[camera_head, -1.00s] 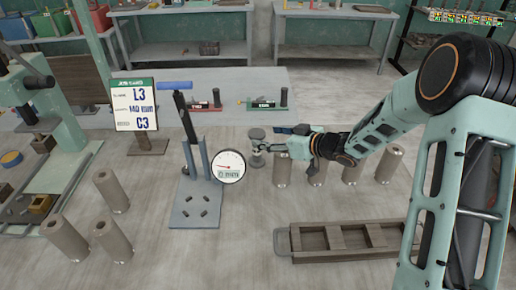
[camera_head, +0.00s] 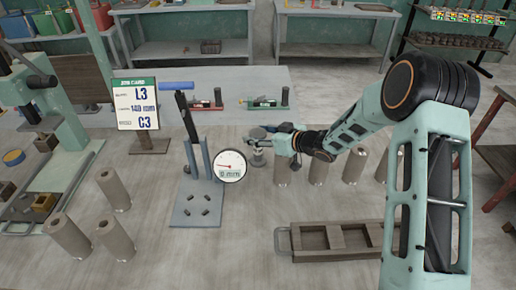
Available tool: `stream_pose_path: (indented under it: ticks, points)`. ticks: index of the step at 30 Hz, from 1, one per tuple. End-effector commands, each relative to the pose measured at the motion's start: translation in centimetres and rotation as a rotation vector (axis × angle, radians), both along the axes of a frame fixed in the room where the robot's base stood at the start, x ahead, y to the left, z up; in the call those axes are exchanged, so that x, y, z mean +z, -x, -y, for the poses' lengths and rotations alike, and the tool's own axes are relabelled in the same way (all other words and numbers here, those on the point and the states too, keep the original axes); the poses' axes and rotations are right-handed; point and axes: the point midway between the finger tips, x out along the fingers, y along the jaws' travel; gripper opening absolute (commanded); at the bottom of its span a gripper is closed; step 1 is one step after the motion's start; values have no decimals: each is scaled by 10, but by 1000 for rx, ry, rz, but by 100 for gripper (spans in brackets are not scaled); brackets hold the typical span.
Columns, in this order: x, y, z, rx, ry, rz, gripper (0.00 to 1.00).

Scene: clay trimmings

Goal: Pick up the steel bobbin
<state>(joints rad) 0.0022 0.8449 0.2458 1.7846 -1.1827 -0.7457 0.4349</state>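The steel bobbin (camera_head: 257,133), a small grey spool with a wide round top, stands upright on the table just right of the dial gauge. My gripper (camera_head: 268,146) reaches in from the right, low and roughly level, with its fingertips at the bobbin's narrow middle. The fingers are small here and overlap the bobbin, so I cannot tell whether they are closed on it or only beside it. The bobbin's right side is partly hidden by the fingers.
A gauge stand with a round dial (camera_head: 229,166) is close to the left. Several brown cylinders stand under my forearm, such as one cylinder (camera_head: 318,170), and others at left (camera_head: 115,240). A wooden tray (camera_head: 345,257) lies in front. A job card (camera_head: 136,103) stands back left.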

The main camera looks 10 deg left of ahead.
Motion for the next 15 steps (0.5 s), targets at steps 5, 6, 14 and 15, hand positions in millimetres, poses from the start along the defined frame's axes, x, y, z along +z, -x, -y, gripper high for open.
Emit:
stream_pose_path:
  ticks: [5, 6, 14, 15]
  points:
    - [0, 0, 0, 0, 0, 0, 30]
    - [0, 0, 0, 0, 0, 0, 26]
    - [0, 0, 0, 0, 0, 0, 0]
    - [0, 0, 0, 0, 0, 0, 0]
